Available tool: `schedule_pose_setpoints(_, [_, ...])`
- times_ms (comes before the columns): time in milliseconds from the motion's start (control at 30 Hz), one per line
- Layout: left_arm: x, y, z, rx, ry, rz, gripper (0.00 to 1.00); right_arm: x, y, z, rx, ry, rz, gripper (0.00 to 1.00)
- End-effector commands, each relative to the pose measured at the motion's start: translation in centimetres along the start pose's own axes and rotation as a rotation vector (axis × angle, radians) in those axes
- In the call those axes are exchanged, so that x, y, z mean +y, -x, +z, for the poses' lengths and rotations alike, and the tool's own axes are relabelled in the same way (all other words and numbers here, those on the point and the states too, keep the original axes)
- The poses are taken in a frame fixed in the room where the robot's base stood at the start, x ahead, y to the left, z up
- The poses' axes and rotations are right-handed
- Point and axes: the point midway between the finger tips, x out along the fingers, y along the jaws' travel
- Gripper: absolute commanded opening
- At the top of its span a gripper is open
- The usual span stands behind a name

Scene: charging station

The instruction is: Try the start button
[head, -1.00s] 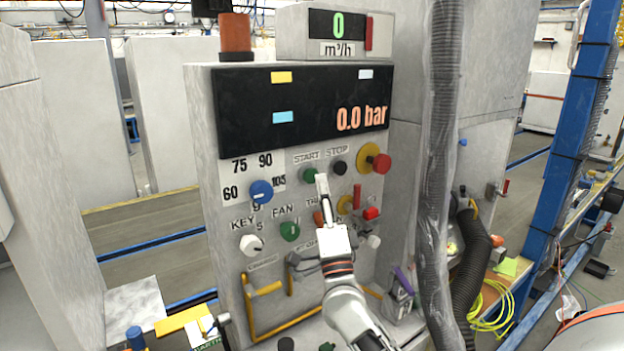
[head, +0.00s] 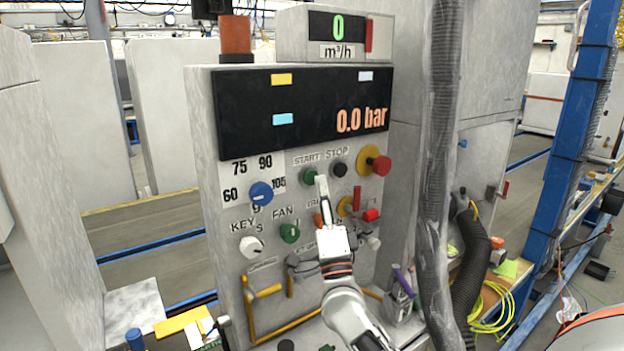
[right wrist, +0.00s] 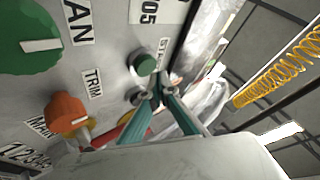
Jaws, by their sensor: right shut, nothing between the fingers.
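The start button is the green round button (head: 309,176) under the START label on the grey control panel (head: 205,140). It also shows in the right wrist view (right wrist: 143,63), with a dark button beside it. My right gripper (head: 321,181) is shut and empty, its fingertips just right of and very close to the green button in the head view. In the right wrist view the fingertips (right wrist: 158,80) overlap the button's lower right edge; I cannot tell whether they touch it. My left gripper is not in view.
The black STOP button (head: 339,169) and the red emergency knob (head: 381,165) are to the right. A blue dial (head: 261,192), a green FAN knob (head: 289,232) and an orange TRIM knob (right wrist: 68,112) are nearby. A grey hose (head: 437,150) hangs right of the panel.

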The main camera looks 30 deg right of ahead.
Motion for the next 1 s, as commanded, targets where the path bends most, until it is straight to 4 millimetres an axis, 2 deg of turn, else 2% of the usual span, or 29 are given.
schedule_pose_setpoints(1000, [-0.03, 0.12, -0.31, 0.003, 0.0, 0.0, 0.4, 0.43, -0.6, 0.42, 0.0, -0.001, 0.0, 0.0])
